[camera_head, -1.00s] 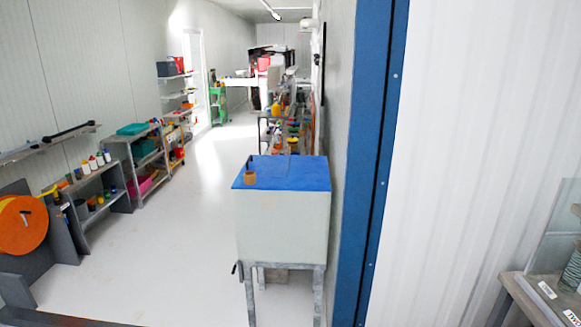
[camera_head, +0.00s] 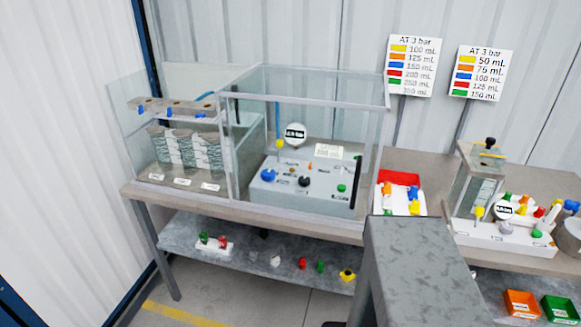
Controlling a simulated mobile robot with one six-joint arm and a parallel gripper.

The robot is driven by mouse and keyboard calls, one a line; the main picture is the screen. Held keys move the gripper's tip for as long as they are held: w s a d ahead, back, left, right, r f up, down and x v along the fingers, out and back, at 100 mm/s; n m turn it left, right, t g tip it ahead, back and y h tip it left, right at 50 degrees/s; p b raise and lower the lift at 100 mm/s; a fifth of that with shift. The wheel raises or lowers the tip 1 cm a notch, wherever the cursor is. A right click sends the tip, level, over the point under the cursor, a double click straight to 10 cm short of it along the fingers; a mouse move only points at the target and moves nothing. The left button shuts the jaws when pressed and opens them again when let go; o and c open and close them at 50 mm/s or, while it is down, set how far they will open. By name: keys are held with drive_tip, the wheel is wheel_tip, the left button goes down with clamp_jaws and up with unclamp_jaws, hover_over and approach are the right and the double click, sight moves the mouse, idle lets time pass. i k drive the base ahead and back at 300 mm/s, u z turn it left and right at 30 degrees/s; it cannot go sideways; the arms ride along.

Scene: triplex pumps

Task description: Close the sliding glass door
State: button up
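A glass enclosure with a grey frame (camera_head: 310,102) stands on the bench, around a grey pump panel with coloured knobs (camera_head: 300,185). To its left, clear glass (camera_head: 128,100) surrounds a rack with several greenish coils (camera_head: 180,152). An upright frame edge (camera_head: 233,150) separates the two sections. The panes are transparent, so I cannot tell surely which one is the sliding door or how far it is open. My gripper is not in view.
A grey metal block (camera_head: 415,255) stands close in front, overlapping the bench (camera_head: 290,220). A smaller pump unit (camera_head: 500,235) and a red and white tray (camera_head: 400,180) are to the right. A lower shelf (camera_head: 270,250) holds small coloured parts. Floor shows at lower left.

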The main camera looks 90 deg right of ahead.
sight(386, 110)
drive_tip(key=u, duration=0.35)
drive_tip(key=k, duration=0.15)
drive_tip(key=z, duration=3.2)
drive_tip(key=i, duration=0.15)
